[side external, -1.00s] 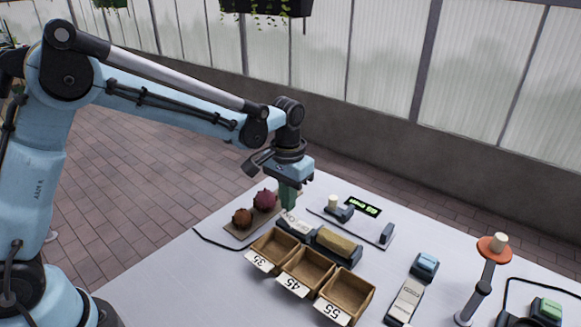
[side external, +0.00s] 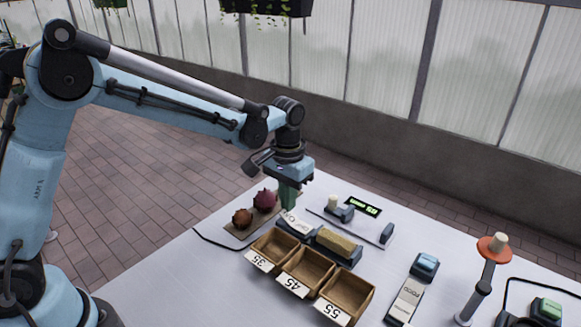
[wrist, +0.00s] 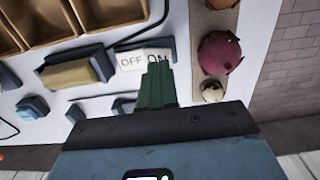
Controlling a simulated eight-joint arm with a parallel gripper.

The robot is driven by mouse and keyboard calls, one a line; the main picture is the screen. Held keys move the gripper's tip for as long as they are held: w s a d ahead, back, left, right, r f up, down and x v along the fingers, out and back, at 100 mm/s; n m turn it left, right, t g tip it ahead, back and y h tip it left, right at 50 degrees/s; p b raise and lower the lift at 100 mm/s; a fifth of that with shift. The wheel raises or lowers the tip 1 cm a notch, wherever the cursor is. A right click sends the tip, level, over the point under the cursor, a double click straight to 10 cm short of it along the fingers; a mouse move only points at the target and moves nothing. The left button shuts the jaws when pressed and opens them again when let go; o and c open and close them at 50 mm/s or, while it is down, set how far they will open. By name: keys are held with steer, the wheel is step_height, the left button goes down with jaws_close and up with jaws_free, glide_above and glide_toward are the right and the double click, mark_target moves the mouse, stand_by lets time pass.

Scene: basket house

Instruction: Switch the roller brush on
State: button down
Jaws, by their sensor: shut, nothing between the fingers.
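The roller brush (side external: 336,241) is a tan cylinder in a dark cradle, behind the wooden bins. It also shows in the wrist view (wrist: 68,73). Beside it is a white switch plate (wrist: 130,62) marked OFF and ON, which shows in the side view (side external: 293,224) partly behind my fingers. My gripper (side external: 289,207) points down at the switch with its green fingers shut and empty. In the wrist view my fingertips (wrist: 158,66) are over the ON end and partly cover that word. I cannot tell whether they touch it.
Three wooden bins (side external: 307,271) labelled 35, 45 and 55 stand in front of the brush. A board (side external: 235,235) with dark red and brown round items lies left of the switch. A lit display (side external: 364,207) and blue-grey fixtures stand behind. A post with an orange disc (side external: 493,246) stands at right.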

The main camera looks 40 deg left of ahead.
mark_target(288, 215)
steer(key=shift+f, duration=1.25)
stand_by(1.2)
steer(key=shift+r, duration=3.55)
steer(key=s+a+r+t, duration=0.2)
steer(key=s+a+t, duration=0.1)
steer(key=s, duration=0.5)
steer(key=s+a+r+t, duration=0.2)
steer(key=s+a+t, duration=0.1)
steer(key=s, duration=0.5)
steer(key=shift+a+t, duration=0.35)
steer(key=shift+t, duration=0.25)
